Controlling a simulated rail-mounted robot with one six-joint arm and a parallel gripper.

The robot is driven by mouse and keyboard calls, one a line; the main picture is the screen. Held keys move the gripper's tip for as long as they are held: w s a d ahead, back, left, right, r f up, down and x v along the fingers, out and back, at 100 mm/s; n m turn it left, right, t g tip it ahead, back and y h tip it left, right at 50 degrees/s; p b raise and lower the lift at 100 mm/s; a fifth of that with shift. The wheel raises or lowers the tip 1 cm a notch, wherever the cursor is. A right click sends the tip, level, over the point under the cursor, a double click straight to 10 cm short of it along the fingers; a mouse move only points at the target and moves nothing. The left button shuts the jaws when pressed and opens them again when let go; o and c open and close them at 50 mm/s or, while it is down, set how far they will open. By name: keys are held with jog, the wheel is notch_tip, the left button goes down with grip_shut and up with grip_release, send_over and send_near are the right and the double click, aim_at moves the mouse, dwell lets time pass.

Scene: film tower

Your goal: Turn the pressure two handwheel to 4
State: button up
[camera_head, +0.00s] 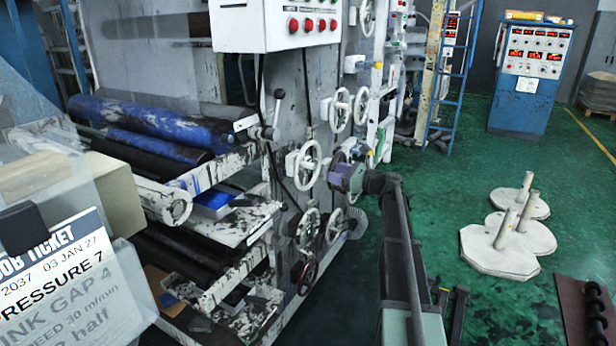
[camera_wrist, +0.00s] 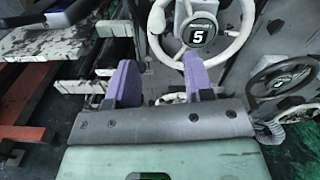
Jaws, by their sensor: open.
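A white handwheel (camera_wrist: 198,33) with a round hub display reading 5 fills the upper middle of the wrist view. No name label for it is readable. My gripper (camera_wrist: 160,72) is open, its two purple fingers apart with nothing held between them. The right fingertip overlaps the wheel's lower rim in the picture; I cannot tell if they touch. In the head view my gripper (camera_head: 345,177) is at the machine's side panel, just right of a white handwheel (camera_head: 307,165). I cannot tell for sure which head-view wheel the wrist view shows.
A dark handwheel (camera_wrist: 284,79) is at the right of the wrist view. More white handwheels (camera_head: 340,110) crowd the panel. A job ticket (camera_head: 60,270) reads pressure 7, ink gap 4. Grey stands (camera_head: 498,252) are on the green floor at right. Blue rollers (camera_head: 150,120) are at left.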

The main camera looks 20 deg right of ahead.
aim_at(308, 166)
jog(key=shift+m, duration=0.7)
jog(key=x, duration=1)
jog(key=shift+w+a+r, duration=0.15)
jog(key=shift+a+r, duration=0.05)
jog(key=shift+a, duration=0.2)
grip_shut()
